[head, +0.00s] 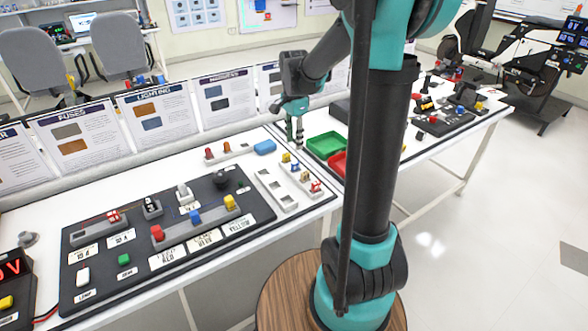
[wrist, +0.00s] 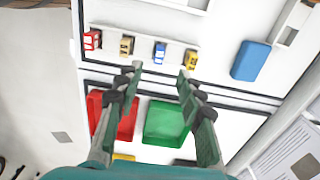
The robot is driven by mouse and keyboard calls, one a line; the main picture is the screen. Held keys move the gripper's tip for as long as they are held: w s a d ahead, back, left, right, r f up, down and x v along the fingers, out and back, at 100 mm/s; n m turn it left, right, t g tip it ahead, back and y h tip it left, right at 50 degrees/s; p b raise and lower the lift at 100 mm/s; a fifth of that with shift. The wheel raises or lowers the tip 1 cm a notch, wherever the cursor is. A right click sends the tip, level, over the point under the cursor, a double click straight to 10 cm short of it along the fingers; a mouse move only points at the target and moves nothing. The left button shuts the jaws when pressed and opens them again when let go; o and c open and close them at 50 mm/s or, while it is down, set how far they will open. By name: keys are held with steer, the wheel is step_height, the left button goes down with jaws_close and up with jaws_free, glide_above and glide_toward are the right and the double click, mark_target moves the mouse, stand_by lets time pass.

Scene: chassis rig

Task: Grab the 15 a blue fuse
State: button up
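The blue fuse (wrist: 160,52) stands in a light strip holder (wrist: 200,68) in the wrist view, third from the left in a row. A red fuse (wrist: 92,40) and a tan fuse (wrist: 126,45) are to its left, and a yellow fuse (wrist: 192,58) is to its right. The blue fuse shows small in the head view (head: 296,167); its rating cannot be read. My gripper (wrist: 160,70) is open and empty, its fingertips apart on either side of the blue fuse's line in the picture. In the head view my gripper (head: 294,134) is above the bench, beyond the fuse row.
A green tray (wrist: 168,122) and a red tray (wrist: 124,122) lie below the gripper in the wrist view. A blue block (wrist: 250,60) is to the right of the row. A dark fuse and switch board (head: 245,215) fills the bench's left part in the head view.

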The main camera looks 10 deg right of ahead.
mark_target(295, 163)
steer(key=f, duration=1.1)
steer(key=shift+w+d, duration=0.1)
steer(key=shift+d, duration=0.15)
jaws_close()
